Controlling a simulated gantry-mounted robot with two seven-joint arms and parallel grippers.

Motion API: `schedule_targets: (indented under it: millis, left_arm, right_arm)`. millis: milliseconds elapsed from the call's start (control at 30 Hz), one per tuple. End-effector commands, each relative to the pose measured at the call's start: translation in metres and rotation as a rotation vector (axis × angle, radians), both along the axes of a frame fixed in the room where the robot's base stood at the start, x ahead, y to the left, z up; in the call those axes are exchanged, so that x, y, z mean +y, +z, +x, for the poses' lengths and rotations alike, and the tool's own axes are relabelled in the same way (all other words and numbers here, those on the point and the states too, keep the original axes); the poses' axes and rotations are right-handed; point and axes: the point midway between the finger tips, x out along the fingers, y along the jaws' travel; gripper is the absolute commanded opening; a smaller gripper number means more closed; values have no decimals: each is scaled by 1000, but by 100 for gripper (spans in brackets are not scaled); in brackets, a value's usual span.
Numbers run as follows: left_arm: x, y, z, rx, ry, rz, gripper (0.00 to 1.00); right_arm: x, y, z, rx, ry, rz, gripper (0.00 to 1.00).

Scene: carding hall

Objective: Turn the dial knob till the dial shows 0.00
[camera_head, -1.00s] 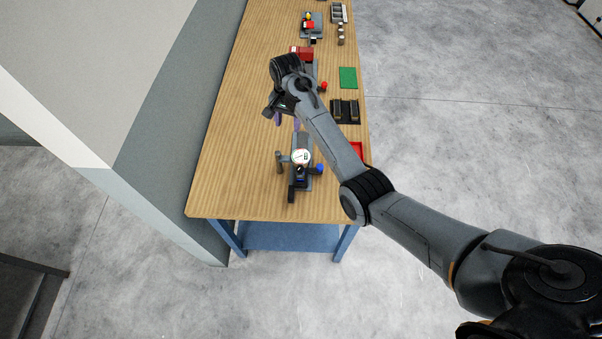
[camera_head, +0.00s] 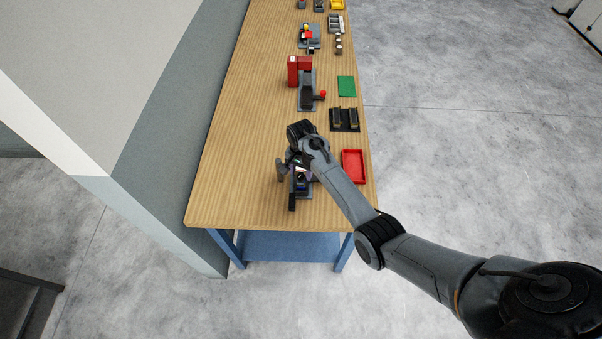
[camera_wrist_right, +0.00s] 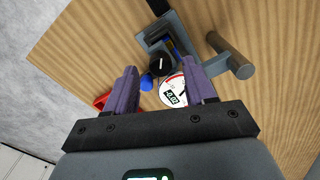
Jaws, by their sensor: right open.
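The dial (camera_wrist_right: 174,92) is a round white face with a red mark and a small dark digital readout, too small to read surely. It sits on a grey stand (camera_head: 304,190) near the table's front end. In the right wrist view a black round knob (camera_wrist_right: 159,63) and a blue knob (camera_wrist_right: 146,82) show beside the dial. I cannot tell which is the dial's own knob. My right gripper (camera_head: 301,168) is over the stand, open, with purple fingers (camera_wrist_right: 160,68) either side of the knobs and dial. Contact is unclear. The right arm and hand partly hide the stand in the head view.
A grey post (camera_head: 281,170) stands left of the dial. A red tray (camera_head: 353,166), a black holder (camera_head: 345,119) and a green mat (camera_head: 346,86) lie along the right edge. A red and grey device (camera_head: 306,85) stands farther back. A wall borders the table's left.

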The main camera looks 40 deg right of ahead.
Motion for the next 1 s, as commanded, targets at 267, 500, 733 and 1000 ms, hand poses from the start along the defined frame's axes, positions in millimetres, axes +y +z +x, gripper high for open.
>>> schedule_targets:
  millis: [267, 500, 733, 1000]
  left_arm:
    - [3, -1, 0, -1, -6, 10, 43]
    - [3, -1, 0, -1, -7, 12, 43]
    - [2, -1, 0, -1, -4, 7, 43]
    - [0, 0, 0, -1, 3, -2, 43]
  right_arm:
    - [0, -19, 0, 0, -2, -1, 54]
    - [0, -20, 1, -2, -1, -1, 54]
    - [0, -20, 0, -1, -1, 0, 28]
    - [0, -20, 0, 0, 0, -1, 0]
